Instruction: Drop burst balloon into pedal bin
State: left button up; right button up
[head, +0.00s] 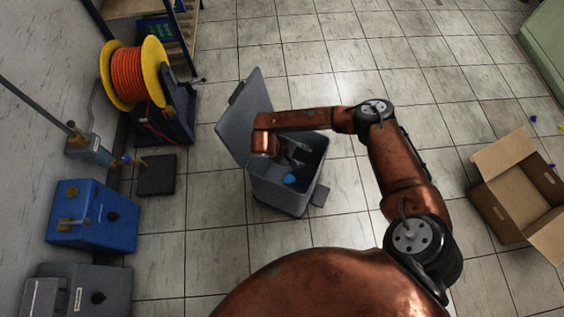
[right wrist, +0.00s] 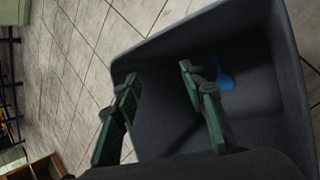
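The grey pedal bin (head: 281,196) stands on the tiled floor with its lid (head: 240,117) up. My right arm reaches over it, and my right gripper (head: 298,150) is at the bin's opening. In the right wrist view the gripper (right wrist: 158,76) has its two green fingers wide apart with nothing between them. The blue burst balloon (head: 290,179) is within the bin's walls, apart from the fingers. In the right wrist view the balloon (right wrist: 223,79) shows beyond one finger; whether it rests or is falling I cannot tell. My left gripper is not in view.
An open cardboard box (head: 518,185) stands on the floor at the right. An orange hose reel (head: 134,75), a blue machine (head: 92,216) and a dark pedal (head: 157,175) are along the left side.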

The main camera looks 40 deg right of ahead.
jog(key=v, duration=1)
